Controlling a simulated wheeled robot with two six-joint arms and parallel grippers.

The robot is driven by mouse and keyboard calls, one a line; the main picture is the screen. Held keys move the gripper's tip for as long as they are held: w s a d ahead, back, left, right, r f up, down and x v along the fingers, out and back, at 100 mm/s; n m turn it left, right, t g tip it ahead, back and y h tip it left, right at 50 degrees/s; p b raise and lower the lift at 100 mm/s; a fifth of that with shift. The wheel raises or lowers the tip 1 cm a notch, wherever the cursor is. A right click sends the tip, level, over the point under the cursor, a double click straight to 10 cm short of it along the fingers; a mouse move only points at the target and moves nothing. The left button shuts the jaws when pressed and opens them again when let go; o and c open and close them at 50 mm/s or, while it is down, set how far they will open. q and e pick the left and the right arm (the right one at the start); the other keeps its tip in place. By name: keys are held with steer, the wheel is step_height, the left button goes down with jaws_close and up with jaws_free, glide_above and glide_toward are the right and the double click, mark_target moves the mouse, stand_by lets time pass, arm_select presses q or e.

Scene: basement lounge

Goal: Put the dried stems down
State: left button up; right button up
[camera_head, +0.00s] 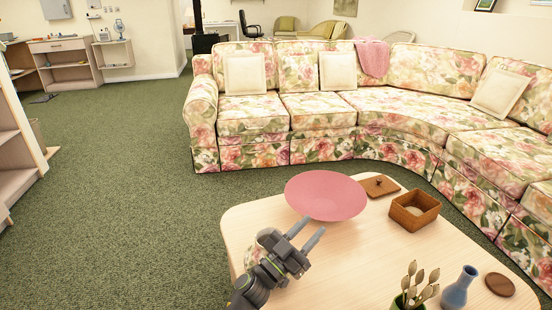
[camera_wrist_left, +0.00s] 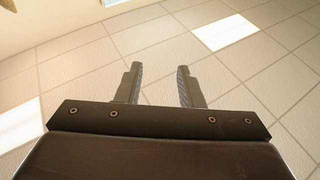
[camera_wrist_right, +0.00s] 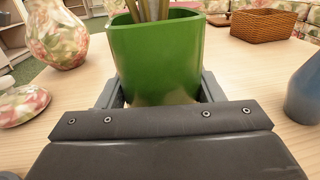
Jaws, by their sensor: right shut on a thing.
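The dried stems (camera_head: 418,282) stand in a green pot (camera_head: 400,301) at the bottom edge of the head view, above the front of the table. The right wrist view shows the green pot (camera_wrist_right: 155,55) up close and upright, with the stems (camera_wrist_right: 148,10) rising out of its top. My right gripper (camera_wrist_right: 162,90) is shut on the pot, one finger on each side. The pot's base is hidden, so I cannot tell whether it touches the table. My left gripper (camera_head: 313,227) is open and empty, over the table's left part; its fingers (camera_wrist_left: 160,85) point at the ceiling.
The table's middle is clear. A floral sofa (camera_head: 330,125) stands behind.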

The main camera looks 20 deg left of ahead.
arm_select(q)
steer(key=s+a+n+y, duration=0.5)
steer(key=a+n+y, duration=0.2)
steer(key=a+y, duration=0.25)
steer(key=s+a+f+n+g+y, duration=0.3)
steer(key=s+a+f+g+y, duration=0.15)
steer(key=s+f, duration=0.45)
steer(key=s+d+f+g+h, duration=0.1)
steer(key=s+f+g, duration=0.3)
steer(key=s, duration=0.3)
steer(key=s+d+f+m+g+h, duration=0.1)
steer(key=s+f+g, duration=0.3)
steer(key=s, duration=0.4)
steer(key=s+d+f+m+g+h, duration=0.1)
steer(key=s+f+g, duration=0.3)
steer(key=s, duration=0.4)
steer(key=shift+d+h, duration=0.7)
steer(key=shift+h, duration=0.2)
steer(key=shift+s, duration=0.1)
arm_select(e)
steer(key=o, duration=1.2)
